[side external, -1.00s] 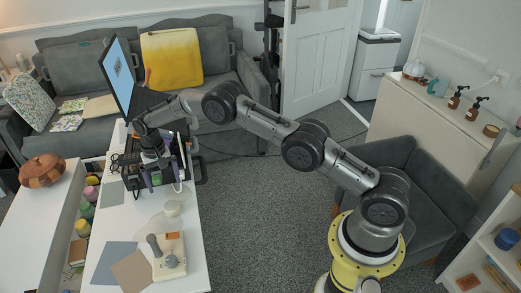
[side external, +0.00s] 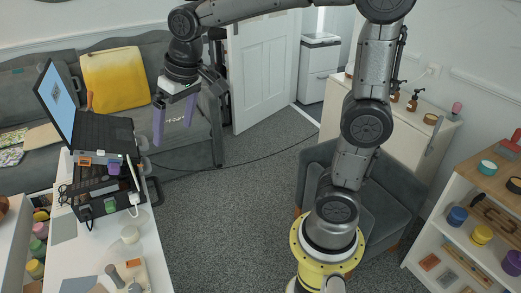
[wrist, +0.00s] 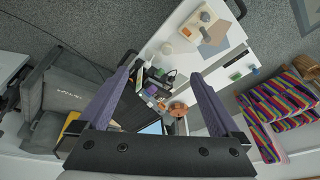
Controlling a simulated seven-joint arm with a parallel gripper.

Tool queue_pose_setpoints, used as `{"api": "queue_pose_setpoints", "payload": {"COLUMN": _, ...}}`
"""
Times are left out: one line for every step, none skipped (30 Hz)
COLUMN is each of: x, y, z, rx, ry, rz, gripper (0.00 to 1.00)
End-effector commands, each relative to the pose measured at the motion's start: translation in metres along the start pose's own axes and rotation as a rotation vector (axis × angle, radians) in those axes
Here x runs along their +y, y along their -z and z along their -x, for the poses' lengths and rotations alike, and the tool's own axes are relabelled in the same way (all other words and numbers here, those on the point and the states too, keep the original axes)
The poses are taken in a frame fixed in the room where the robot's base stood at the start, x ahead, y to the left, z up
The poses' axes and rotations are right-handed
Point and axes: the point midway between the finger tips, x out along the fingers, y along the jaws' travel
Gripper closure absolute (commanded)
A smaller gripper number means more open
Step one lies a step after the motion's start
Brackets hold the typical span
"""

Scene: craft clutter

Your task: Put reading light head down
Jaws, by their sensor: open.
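My gripper (side external: 174,134) is open and empty, held high in front of the sofa, right of the desk stack. In the wrist view its purple fingers (wrist: 160,76) are spread wide, with nothing between them. A slim white upright piece (side external: 132,172), perhaps the reading light, stands at the right end of the black stack on the desk. It is small, and I cannot tell its head or tilt clearly. My gripper is well apart from it.
An open laptop (side external: 103,132) sits on the black stack (side external: 98,190). A white round item (side external: 130,234) and a beige board with a grey knob (side external: 128,274) lie on the white desk (side external: 78,252). A shelf (side external: 468,205) stands right.

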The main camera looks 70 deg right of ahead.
Motion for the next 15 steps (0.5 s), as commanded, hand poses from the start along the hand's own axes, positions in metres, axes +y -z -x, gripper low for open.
{"api": "queue_pose_setpoints", "payload": {"x": 0.005, "y": -0.02, "z": 0.013, "rx": 0.023, "ry": 0.004, "rz": 0.017, "gripper": 0.0}}
{"api": "queue_pose_setpoints", "payload": {"x": 0.008, "y": -0.032, "z": 0.018, "rx": 0.034, "ry": 0.005, "rz": 0.03, "gripper": 0.0}}
{"api": "queue_pose_setpoints", "payload": {"x": 0.012, "y": -0.047, "z": 0.024, "rx": 0.049, "ry": 0.007, "rz": 0.045, "gripper": 0.0}}
{"api": "queue_pose_setpoints", "payload": {"x": 0.014, "y": -0.059, "z": 0.028, "rx": 0.06, "ry": 0.008, "rz": 0.058, "gripper": 0.0}}
{"api": "queue_pose_setpoints", "payload": {"x": 0.017, "y": -0.071, "z": 0.032, "rx": 0.071, "ry": 0.009, "rz": 0.07, "gripper": 0.0}}
{"api": "queue_pose_setpoints", "payload": {"x": 0.021, "y": -0.087, "z": 0.035, "rx": 0.084, "ry": 0.01, "rz": 0.086, "gripper": 0.0}}
{"api": "queue_pose_setpoints", "payload": {"x": 0.023, "y": -0.099, "z": 0.037, "rx": 0.094, "ry": 0.011, "rz": 0.098, "gripper": 0.0}}
{"api": "queue_pose_setpoints", "payload": {"x": 0.026, "y": -0.11, "z": 0.038, "rx": 0.104, "ry": 0.011, "rz": 0.109, "gripper": 0.0}}
{"api": "queue_pose_setpoints", "payload": {"x": 0.029, "y": -0.123, "z": 0.038, "rx": 0.117, "ry": 0.011, "rz": 0.123, "gripper": 0.0}}
{"api": "queue_pose_setpoints", "payload": {"x": 0.031, "y": -0.133, "z": 0.038, "rx": 0.126, "ry": 0.011, "rz": 0.132, "gripper": 0.0}}
{"api": "queue_pose_setpoints", "payload": {"x": 0.033, "y": -0.142, "z": 0.038, "rx": 0.134, "ry": 0.011, "rz": 0.142, "gripper": 0.0}}
{"api": "queue_pose_setpoints", "payload": {"x": 0.035, "y": -0.152, "z": 0.037, "rx": 0.144, "ry": 0.011, "rz": 0.153, "gripper": 0.0}}
{"api": "queue_pose_setpoints", "payload": {"x": 0.037, "y": -0.159, "z": 0.036, "rx": 0.15, "ry": 0.011, "rz": 0.16, "gripper": 0.0}}
{"api": "queue_pose_setpoints", "payload": {"x": 0.038, "y": -0.165, "z": 0.035, "rx": 0.155, "ry": 0.011, "rz": 0.167, "gripper": 0.0}}
{"api": "queue_pose_setpoints", "payload": {"x": 0.039, "y": -0.171, "z": 0.034, "rx": 0.161, "ry": 0.01, "rz": 0.174, "gripper": 0.0}}
